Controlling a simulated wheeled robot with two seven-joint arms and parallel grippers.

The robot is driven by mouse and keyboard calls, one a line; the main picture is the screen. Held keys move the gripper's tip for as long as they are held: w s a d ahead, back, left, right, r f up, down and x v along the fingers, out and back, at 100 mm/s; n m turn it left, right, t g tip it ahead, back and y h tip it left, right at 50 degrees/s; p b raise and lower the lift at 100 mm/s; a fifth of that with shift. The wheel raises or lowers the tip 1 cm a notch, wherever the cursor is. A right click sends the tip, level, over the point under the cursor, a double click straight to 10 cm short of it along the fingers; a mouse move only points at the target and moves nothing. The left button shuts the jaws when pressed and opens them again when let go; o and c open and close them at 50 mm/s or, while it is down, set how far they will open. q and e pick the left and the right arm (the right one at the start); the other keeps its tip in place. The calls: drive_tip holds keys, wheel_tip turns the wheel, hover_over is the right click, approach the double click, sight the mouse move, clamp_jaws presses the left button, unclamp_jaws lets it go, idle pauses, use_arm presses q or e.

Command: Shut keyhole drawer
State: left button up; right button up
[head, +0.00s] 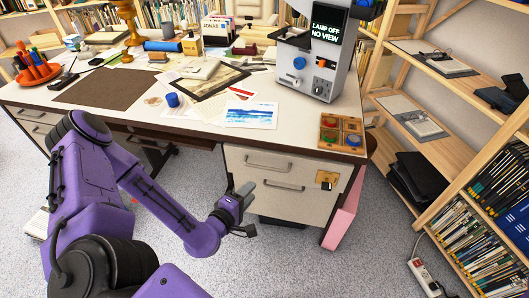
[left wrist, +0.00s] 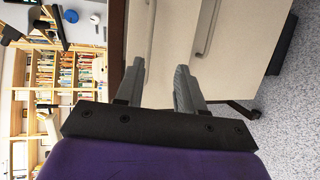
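The drawer unit under the desk's right end has cream fronts with two bar handles, an upper handle (head: 268,165) and a lower handle (head: 284,187). A brass keyhole plate (head: 326,178) is on the right side of the front (head: 300,206). I cannot tell for sure how far the keyhole drawer stands out. My left gripper (head: 243,193) is in front of the unit, left of the lower handle. In the left wrist view, its two grey fingers (left wrist: 160,70) are apart with nothing between them, pointing at the cream fronts (left wrist: 240,45). My right gripper is out of view.
The desk (head: 200,112) top overhangs the unit and holds papers, a machine (head: 318,60) and a wooden tray (head: 341,134) of coloured pieces. A pink panel (head: 343,212) stands beside the unit. Bookshelves (head: 450,145) rise at the right. The carpet in front is clear.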

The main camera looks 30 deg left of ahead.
use_arm(q)
drive_tip(key=w+a+b, duration=0.1)
drive_tip(key=w, duration=0.9)
drive_tip(key=shift+w+f+t, duration=0.3)
drive_tip(key=shift+w+f, duration=0.05)
drive_tip(key=shift+f, duration=0.05)
clamp_jaws()
drive_tip(key=shift+a, duration=0.1)
